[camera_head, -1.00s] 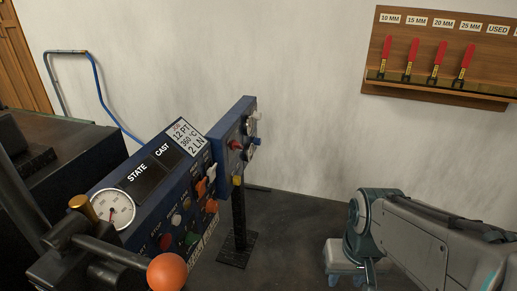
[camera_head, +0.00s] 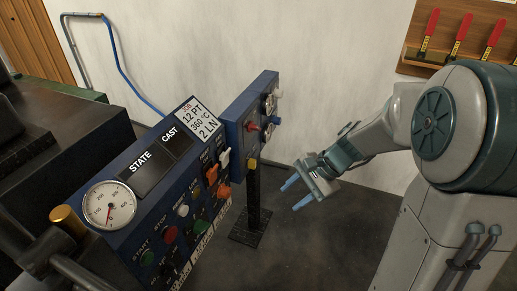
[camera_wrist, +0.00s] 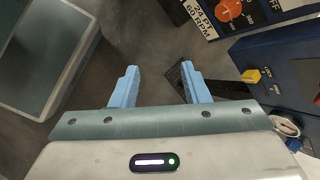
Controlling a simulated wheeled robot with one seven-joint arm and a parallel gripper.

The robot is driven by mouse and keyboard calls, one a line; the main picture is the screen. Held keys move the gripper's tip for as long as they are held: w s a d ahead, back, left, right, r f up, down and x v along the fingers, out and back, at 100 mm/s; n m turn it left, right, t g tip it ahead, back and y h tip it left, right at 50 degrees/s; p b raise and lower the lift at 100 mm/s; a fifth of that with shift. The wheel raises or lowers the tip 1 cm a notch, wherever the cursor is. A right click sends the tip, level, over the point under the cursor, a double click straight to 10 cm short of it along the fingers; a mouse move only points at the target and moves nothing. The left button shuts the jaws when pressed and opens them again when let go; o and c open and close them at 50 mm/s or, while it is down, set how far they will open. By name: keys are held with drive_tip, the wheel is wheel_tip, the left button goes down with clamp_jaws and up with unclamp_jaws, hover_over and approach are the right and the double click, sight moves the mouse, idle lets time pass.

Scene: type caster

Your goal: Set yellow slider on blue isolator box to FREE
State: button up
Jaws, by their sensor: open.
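The blue isolator box (camera_head: 236,128) stands on a dark post, beside the blue control panel. The yellow slider (camera_head: 253,162) sits low on its face; it also shows in the wrist view (camera_wrist: 251,76), with small lettering beside it too small to read surely. My gripper (camera_head: 290,197) is open and empty, to the right of the post and a little lower than the slider, apart from the box. In the wrist view its two blue fingers (camera_wrist: 159,68) are spread over the floor, with the slider to their right.
Red, white and blue controls sit higher on the box. The control panel (camera_head: 150,205) with a gauge (camera_head: 109,205), buttons and orange switches is at left. The post's foot plate (camera_head: 250,228) is on the floor. A rack of red-handled tools (camera_head: 445,62) hangs on the wall.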

drive_tip(key=w+f+m+t+y, duration=0.2)
drive_tip(key=w+m+y, duration=0.2)
drive_tip(key=w+m, duration=0.45)
drive_tip(key=m+t+y, duration=0.2)
drive_tip(key=m+t, duration=0.1)
approach(252, 164)
drive_tip(key=w+b+x, duration=0.1)
drive_tip(key=b+x, duration=0.2)
drive_tip(key=x, duration=0.5)
drive_tip(key=shift+w, duration=0.15)
